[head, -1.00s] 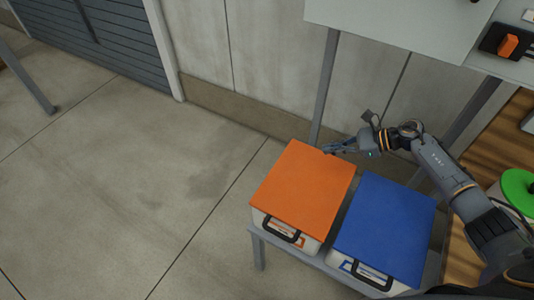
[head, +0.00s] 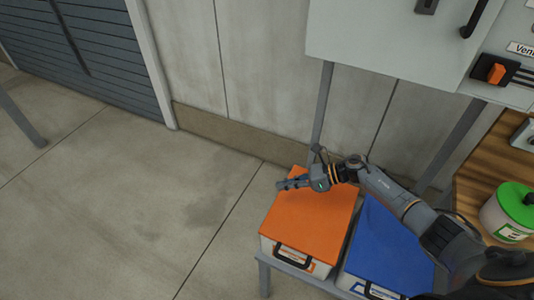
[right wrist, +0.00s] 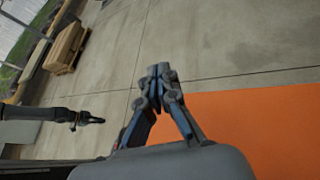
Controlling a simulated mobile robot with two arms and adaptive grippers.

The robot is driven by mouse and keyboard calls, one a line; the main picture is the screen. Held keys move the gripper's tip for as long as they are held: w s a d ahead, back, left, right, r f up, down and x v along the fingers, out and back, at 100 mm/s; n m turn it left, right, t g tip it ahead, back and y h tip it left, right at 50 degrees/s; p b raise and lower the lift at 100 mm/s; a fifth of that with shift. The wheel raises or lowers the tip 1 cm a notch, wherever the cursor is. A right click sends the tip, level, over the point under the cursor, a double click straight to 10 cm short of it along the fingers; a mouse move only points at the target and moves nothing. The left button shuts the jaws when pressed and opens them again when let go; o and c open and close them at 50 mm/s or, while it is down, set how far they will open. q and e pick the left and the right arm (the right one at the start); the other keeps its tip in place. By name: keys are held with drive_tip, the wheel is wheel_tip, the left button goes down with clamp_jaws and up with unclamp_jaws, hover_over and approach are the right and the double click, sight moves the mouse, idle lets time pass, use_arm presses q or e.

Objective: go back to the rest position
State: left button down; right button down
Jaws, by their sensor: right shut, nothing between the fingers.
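My right gripper (head: 280,185) is shut and empty. In the head view it is above the far left part of the orange-lidded box (head: 306,222), its fingers pointing left. In the right wrist view the shut fingertips (right wrist: 158,76) show against the floor, with the orange lid (right wrist: 255,120) to their right. Another arm with a dark gripper (right wrist: 90,119) shows at the left of the right wrist view; its jaws are too small to judge. My left gripper is not in the head view.
A blue-lidded box (head: 385,245) stands beside the orange one on a grey stand (head: 290,268). A grey cabinet (head: 390,45) hangs above. A green-lidded tub (head: 510,212) is on a wooden surface at right. A pallet stack (right wrist: 65,48) lies far off. The floor at left is clear.

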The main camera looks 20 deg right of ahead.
drive_tip(key=w+a+r+m+t+h, duration=0.25)
drive_tip(key=m+t, duration=0.25)
drive_tip(key=m, duration=0.3)
drive_tip(key=w+a+r+m+t+h, duration=0.1)
drive_tip(key=a+r+m+t, duration=0.3)
drive_tip(key=m, duration=0.4)
drive_tip(key=s+d+f+m+g+h, duration=0.1)
drive_tip(key=s+d+m+g+h, duration=0.1)
drive_tip(key=s+d+m+h, duration=0.65)
drive_tip(key=s+a+f+m+g+h, duration=0.15)
drive_tip(key=s+m, duration=0.35)
drive_tip(key=m, duration=0.8)
drive_tip(key=s+a+f+m+g+y, duration=0.15)
drive_tip(key=s+m+g, duration=0.55)
drive_tip(key=s, duration=1.1)
wheel_tip(320, 180, down, 30)
drive_tip(key=s+f+g+b, duration=0.1)
drive_tip(key=s+b, duration=0.2)
drive_tip(key=s+d+f+g+b, duration=0.1)
drive_tip(key=s+d+f, duration=0.1)
drive_tip(key=s+f, duration=1.3)
drive_tip(key=shift+s+d+f+b, duration=0.2)
drive_tip(key=shift+s+f+b, duration=0.05)
drive_tip(key=shift+s+b, duration=0.15)
